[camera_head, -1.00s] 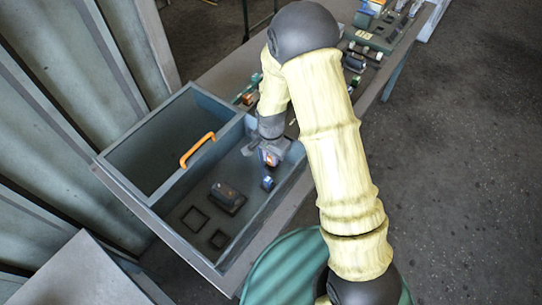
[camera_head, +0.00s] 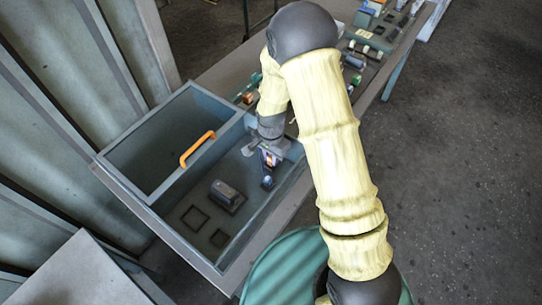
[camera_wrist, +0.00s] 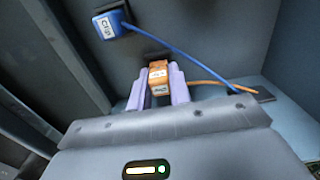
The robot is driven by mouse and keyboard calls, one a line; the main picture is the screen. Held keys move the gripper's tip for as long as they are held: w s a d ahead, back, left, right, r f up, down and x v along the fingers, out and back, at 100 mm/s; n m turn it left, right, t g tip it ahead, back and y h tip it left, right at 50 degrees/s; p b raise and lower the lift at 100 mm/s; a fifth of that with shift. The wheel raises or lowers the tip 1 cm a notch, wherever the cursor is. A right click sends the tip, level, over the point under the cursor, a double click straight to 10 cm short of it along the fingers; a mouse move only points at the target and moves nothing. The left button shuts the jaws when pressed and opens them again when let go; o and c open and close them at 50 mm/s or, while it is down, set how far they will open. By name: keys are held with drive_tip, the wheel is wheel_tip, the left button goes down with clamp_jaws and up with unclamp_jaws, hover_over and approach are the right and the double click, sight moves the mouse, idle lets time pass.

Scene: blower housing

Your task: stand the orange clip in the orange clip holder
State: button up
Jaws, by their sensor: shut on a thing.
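My gripper (camera_wrist: 160,88) is shut on the orange clip (camera_wrist: 158,70), which sits between its two purple fingers and carries a small white label. An orange cable (camera_wrist: 205,75) runs from it to the right. In the head view my gripper (camera_head: 270,157) is low inside the right compartment of the blue-grey bin, partly hidden by my wrist. A dark patch (camera_wrist: 155,56) shows just behind the clip and could be the orange clip holder; I cannot tell whether the clip touches it.
A blue clip (camera_wrist: 108,25) with a blue cable stands left of my gripper, and also shows in the head view (camera_head: 267,182). A grey block (camera_head: 226,190) and dark square frames (camera_head: 194,217) are nearer the front. An orange handle (camera_head: 197,148) tops the bin's divider.

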drive_tip(key=shift+f+b, duration=0.35)
drive_tip(key=shift+f, duration=0.2)
drive_tip(key=o, duration=0.8)
drive_tip(key=shift+o, duration=0.2)
drive_tip(key=shift+r, duration=0.1)
wheel_tip(320, 180, up, 17)
drive_tip(key=b, duration=0.2)
drive_tip(key=shift+r, duration=0.1)
drive_tip(key=s+d+n+t, duration=0.2)
drive_tip(key=s+d+n, duration=0.5)
drive_tip(key=s+d, duration=0.5)
drive_tip(key=shift+s+d+r+n+t, duration=0.2)
drive_tip(key=shift+d+r+n+t, duration=0.15)
drive_tip(key=shift+d, duration=0.45)
